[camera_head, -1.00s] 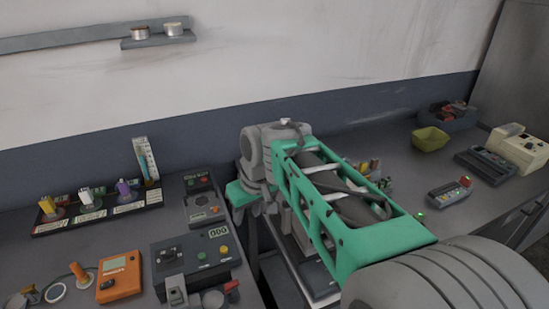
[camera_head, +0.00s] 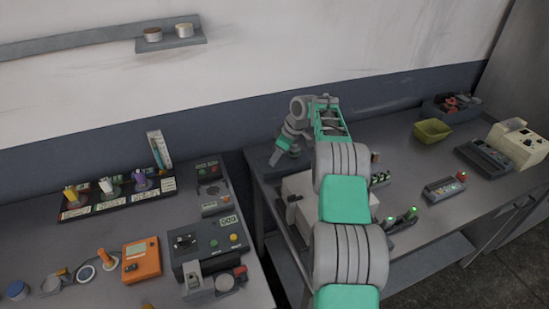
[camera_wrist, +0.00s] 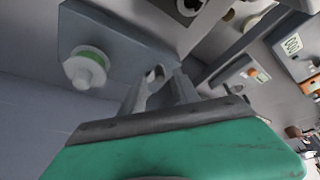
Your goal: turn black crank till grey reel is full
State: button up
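I cannot make out the black crank or the grey reel with certainty.
A yellow-green bin (camera_head: 432,131) and a cream device (camera_head: 518,143) stand on the right bench. A gap separates the benches.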

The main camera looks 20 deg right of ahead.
jog(key=shift+x, duration=0.95)
grip_shut()
